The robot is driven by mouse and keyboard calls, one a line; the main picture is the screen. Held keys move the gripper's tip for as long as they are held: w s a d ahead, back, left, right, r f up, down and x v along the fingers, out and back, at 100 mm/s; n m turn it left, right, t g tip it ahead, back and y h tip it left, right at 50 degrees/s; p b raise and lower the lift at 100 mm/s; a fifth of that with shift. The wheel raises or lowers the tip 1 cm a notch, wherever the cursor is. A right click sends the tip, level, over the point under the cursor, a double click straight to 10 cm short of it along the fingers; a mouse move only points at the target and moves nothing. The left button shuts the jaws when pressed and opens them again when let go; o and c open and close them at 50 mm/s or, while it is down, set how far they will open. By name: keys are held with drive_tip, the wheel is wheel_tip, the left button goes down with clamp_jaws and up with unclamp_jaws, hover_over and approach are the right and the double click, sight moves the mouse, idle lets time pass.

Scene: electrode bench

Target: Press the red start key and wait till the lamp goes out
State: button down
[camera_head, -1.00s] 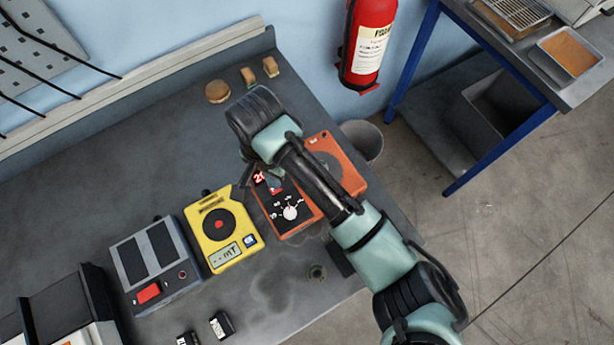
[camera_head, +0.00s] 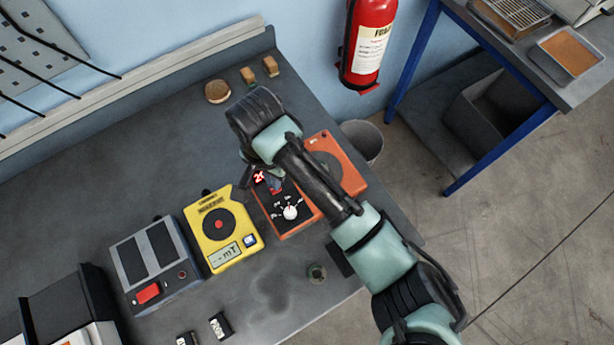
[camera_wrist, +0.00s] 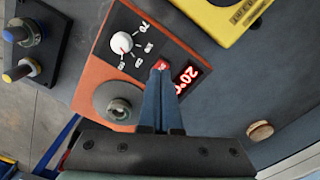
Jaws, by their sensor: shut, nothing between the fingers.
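An orange device (camera_head: 345,168) stands on the bench with a black panel, a white dial and a lit red display (camera_wrist: 187,79) reading about 20 °C. A small red key (camera_wrist: 162,65) sits on that panel beside the display in the wrist view. My gripper (camera_wrist: 160,74) is shut and empty, its blue fingertips right at this key and partly covering it. I cannot tell whether they touch it. In the head view my arm hides part of the device. A grey device (camera_head: 127,265) at left also has a red key (camera_head: 148,292) and a small dark red lamp (camera_head: 182,274). No lit lamp is clear.
A yellow meter (camera_head: 219,223) stands between the grey and orange devices. Round and blocky wooden pieces (camera_head: 217,91) lie at the back of the bench. A fire extinguisher (camera_head: 369,45) hangs on the wall.

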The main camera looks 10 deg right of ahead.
drive_tip(key=shift+f+b, duration=0.35)
drive_tip(key=shift+f, duration=0.5)
idle(0.3)
wheel_tip(320, 180, up, 6)
drive_tip(key=p, duration=0.6)
drive_tip(key=shift+r, duration=0.1)
idle(0.7)
